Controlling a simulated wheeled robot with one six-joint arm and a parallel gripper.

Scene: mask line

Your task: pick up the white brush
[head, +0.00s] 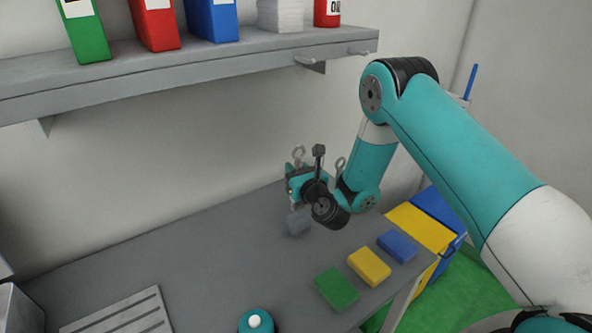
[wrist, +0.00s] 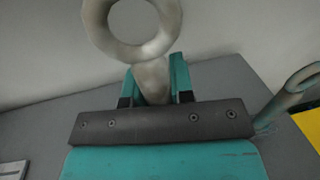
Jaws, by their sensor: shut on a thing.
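My gripper (head: 299,186) is over the grey bench, shut on a pale, off-white handle with a ring at its top end (head: 299,154). I take this to be the white brush. In the wrist view the ring (wrist: 168,48) stands up above the jaws, with the handle between the two teal fingers (wrist: 157,82). The brush's lower end is hidden in the wrist view. A grey block-like shape (head: 298,221) shows just below the gripper in the head view; I cannot tell whether it belongs to the brush.
A second ring-ended handle (wrist: 291,92) stands close by on the right. Green (head: 336,288), yellow (head: 369,266) and blue (head: 397,246) blocks lie near the bench's right edge. A teal bottle (head: 256,322) stands in front. A shelf (head: 190,65) with binders hangs above.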

